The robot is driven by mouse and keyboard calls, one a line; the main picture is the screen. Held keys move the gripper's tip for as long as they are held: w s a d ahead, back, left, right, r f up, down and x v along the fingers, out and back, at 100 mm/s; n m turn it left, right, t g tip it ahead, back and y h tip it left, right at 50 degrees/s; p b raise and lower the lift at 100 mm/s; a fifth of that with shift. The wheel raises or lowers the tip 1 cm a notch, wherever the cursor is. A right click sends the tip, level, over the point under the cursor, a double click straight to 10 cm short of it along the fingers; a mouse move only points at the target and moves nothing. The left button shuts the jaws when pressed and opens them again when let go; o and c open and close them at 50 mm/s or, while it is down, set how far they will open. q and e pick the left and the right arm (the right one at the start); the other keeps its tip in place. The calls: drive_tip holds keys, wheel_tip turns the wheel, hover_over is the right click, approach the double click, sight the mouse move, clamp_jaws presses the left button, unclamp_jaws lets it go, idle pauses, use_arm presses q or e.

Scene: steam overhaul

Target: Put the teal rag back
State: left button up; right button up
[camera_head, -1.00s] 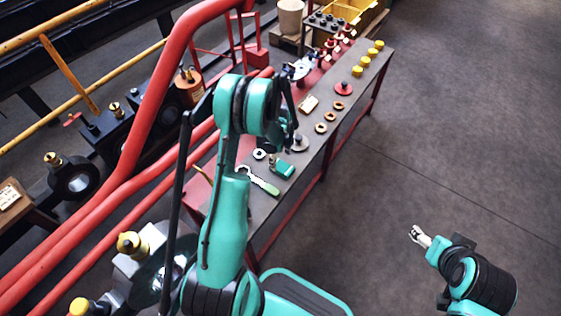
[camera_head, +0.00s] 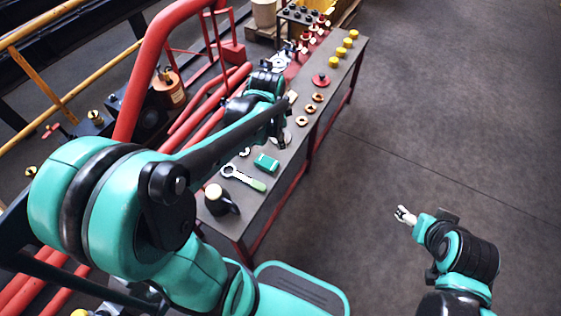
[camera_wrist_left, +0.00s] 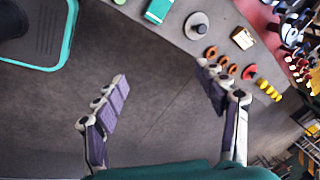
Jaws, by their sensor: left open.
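A teal folded piece (camera_head: 266,163), which looks like the rag, lies on the grey bench top (camera_head: 236,226) beside the green-handled wrench. It also shows at the top edge of the left wrist view (camera_wrist_left: 158,10). My left gripper (camera_head: 281,138) is over the bench, farther along it than the teal piece; my arm partly hides it. In the left wrist view its fingers (camera_wrist_left: 163,75) are spread wide with nothing between them and the floor beyond. My right gripper (camera_head: 404,215) is over bare floor at the right, apart from the bench, and its jaws are too small to judge.
Copper rings (camera_head: 310,109), a red disc (camera_head: 320,80) and yellow knobs (camera_head: 340,51) lie farther along. Red pipes (camera_head: 150,70) run along the left. Floor at right is clear.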

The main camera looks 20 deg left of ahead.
use_arm(q)
drive_tip(key=s+d+r+n+t, duration=0.3)
drive_tip(key=s+d+r+n, duration=0.2)
drive_tip(key=s, duration=0.8)
drive_tip(key=shift+d+n+t+h, duration=0.35)
drive_tip(key=shift+d+n, duration=0.75)
drive_tip(key=shift+n, duration=1.3)
